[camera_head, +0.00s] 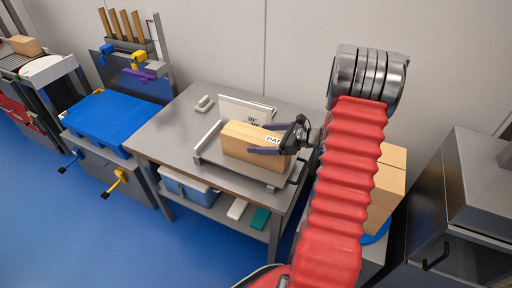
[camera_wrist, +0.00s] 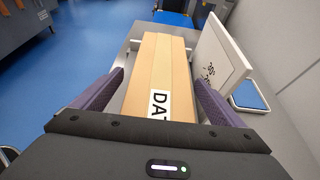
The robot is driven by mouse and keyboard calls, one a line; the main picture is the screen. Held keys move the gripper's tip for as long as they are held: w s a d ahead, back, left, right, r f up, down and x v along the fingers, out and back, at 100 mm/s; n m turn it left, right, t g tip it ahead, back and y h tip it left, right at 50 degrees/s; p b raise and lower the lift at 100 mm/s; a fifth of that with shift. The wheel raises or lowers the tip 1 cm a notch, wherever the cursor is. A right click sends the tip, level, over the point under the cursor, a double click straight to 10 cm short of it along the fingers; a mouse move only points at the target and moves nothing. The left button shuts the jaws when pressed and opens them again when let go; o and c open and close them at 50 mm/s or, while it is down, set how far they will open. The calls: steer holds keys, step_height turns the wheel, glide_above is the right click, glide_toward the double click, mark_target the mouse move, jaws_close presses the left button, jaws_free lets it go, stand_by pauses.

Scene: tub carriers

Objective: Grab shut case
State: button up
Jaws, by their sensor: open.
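The shut case (camera_head: 240,138) looks like a tan cardboard box with a white label whose visible letters begin "DAT". In the wrist view, the case (camera_wrist: 155,75) lies between the two fingers of the gripper (camera_wrist: 152,100), with a visible gap on the left; contact on the right is hard to tell. The near end of the case is hidden behind the gripper body.
A blue-topped bench (camera_head: 105,118) is to the left. Stacked tan boxes (camera_head: 388,180) stand right of my arm.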

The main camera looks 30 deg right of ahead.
steer(key=shift+c, duration=0.4)
steer(key=c, duration=2.1)
steer(key=shift+r, duration=0.1)
